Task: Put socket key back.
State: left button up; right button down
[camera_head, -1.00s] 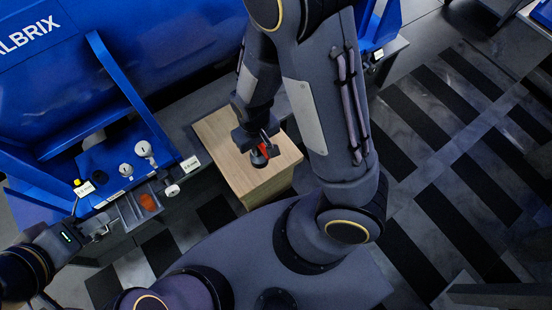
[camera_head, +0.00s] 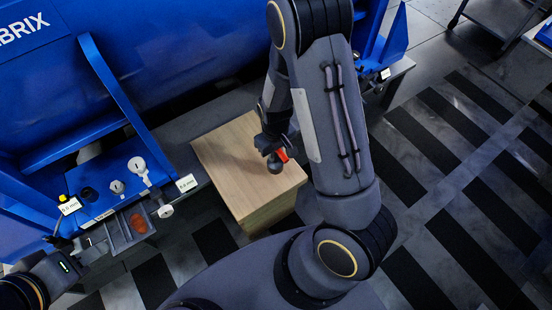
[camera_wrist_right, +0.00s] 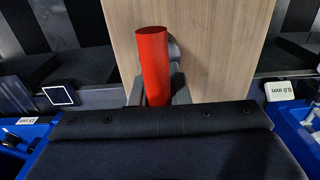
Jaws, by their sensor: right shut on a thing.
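The socket key (camera_head: 284,154) shows as a red cylinder in my right gripper (camera_head: 274,150), over the right part of a wooden box top. In the right wrist view the red cylinder (camera_wrist_right: 155,62) stands out from between the grey fingers (camera_wrist_right: 160,92). I cannot tell whether it touches the box. The blue rack (camera_head: 104,196) at left carries white round-headed pieces (camera_head: 137,165) and one dark round spot (camera_head: 88,194).
The wooden box (camera_head: 235,160) stands right of the rack. White labels (camera_head: 187,183) sit on the rack edge. A large blue machine (camera_head: 150,60) fills the back. Striped floor (camera_head: 440,150) lies open at right.

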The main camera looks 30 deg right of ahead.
aim_at(276, 158)
jog(key=shift+w+d+f, duration=0.25)
jog(key=shift+w+f, duration=0.05)
jog(key=shift+f, duration=0.2)
jog(key=shift+w+f+b, duration=0.1)
jog(key=shift+f+b, duration=0.7)
jog(key=shift+f, duration=0.75)
jog(key=shift+f, duration=0.2)
jog(key=c, duration=1.4)
grip_release()
jog(key=shift+o, duration=0.2)
jog(key=shift+r, duration=0.15)
